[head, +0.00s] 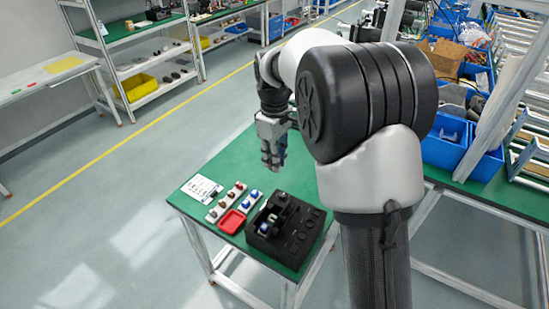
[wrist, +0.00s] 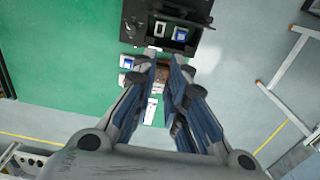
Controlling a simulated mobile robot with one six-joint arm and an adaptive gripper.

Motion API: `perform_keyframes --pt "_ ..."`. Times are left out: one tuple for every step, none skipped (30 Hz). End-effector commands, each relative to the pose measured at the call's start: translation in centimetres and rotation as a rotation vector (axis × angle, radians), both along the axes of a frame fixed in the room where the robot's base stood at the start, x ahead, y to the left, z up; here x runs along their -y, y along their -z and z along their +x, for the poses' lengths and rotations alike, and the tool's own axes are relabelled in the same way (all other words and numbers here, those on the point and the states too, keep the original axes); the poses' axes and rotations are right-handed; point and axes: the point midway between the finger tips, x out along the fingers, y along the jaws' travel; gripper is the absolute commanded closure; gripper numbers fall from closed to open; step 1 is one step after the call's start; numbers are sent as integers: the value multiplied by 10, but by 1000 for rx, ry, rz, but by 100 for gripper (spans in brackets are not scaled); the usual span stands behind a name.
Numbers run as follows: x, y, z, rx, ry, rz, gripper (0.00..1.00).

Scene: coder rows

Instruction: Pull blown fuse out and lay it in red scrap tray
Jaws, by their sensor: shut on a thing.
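My gripper (head: 272,163) hangs in the air above the far side of the green table, apart from the black fuse box. In the wrist view the fingers (wrist: 165,72) are closed in on a small brownish thing (wrist: 163,80), apparently the blown fuse; the fingers hide most of it. The red scrap tray (head: 231,222) lies flat and looks empty, left of the black box (head: 300,238). The box also shows at the top of the wrist view (wrist: 206,44), with white-and-blue fuses (wrist: 180,33) in it. The tray cannot be made out in the wrist view.
A white strip with brownish pieces (head: 213,215) and one with blue pieces (head: 252,198) lie beside the tray. A white sheet (head: 201,187) lies at the table's left corner. Bare green table top (head: 232,160) is free behind them. Blue bins (head: 445,148) stand on a bench at right.

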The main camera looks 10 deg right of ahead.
Motion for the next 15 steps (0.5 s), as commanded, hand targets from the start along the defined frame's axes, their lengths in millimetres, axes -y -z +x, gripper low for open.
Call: perform_keyframes --pt "0 -5 0 0 0 0 97" --pt "0 -6 0 0 0 0 97" --pt "0 -8 0 0 0 0 97" --pt "0 -10 0 0 0 0 97" --pt "0 -11 0 0 0 0 97" --pt "0 -13 0 0 0 0 97" --pt "0 -15 0 0 0 0 97" --pt "0 -16 0 0 0 0 97" --pt "0 -18 0 0 0 0 97" --pt "0 -20 0 0 0 0 97" --pt "0 -21 0 0 0 0 97" --pt "0 -23 0 0 0 0 97" --pt "0 -25 0 0 0 0 97" --pt "0 -26 0 0 0 0 97" --pt "0 -27 0 0 0 0 97"
